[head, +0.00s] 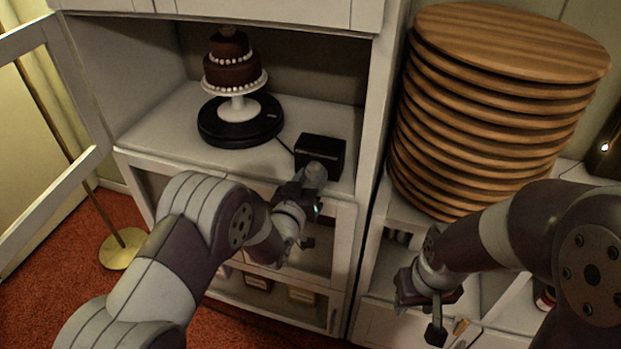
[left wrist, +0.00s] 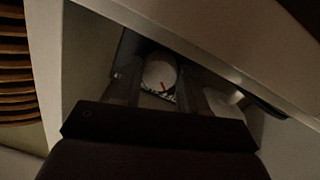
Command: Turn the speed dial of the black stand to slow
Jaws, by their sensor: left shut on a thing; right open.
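The black stand (head: 240,128) is a round turntable on the cabinet shelf, bearing a white pedestal with a brown tiered cake. A cable runs from it to a black control box (head: 322,150) at the shelf's front right. My left gripper (head: 311,184) is at the front of this box, shut on the pale round speed dial (left wrist: 159,73). In the left wrist view a finger lies on either side of the dial. A red pointer mark shows on it, near small scale marks too dim to read. My right gripper (head: 425,312) is open and empty, lower right, away from the stand.
A tall stack of round wooden boards (head: 490,110) stands right of the shelf. The cabinet's upright panel (head: 381,90) separates them. An open glazed door (head: 55,190) and a brass floor stand (head: 122,250) are at the left.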

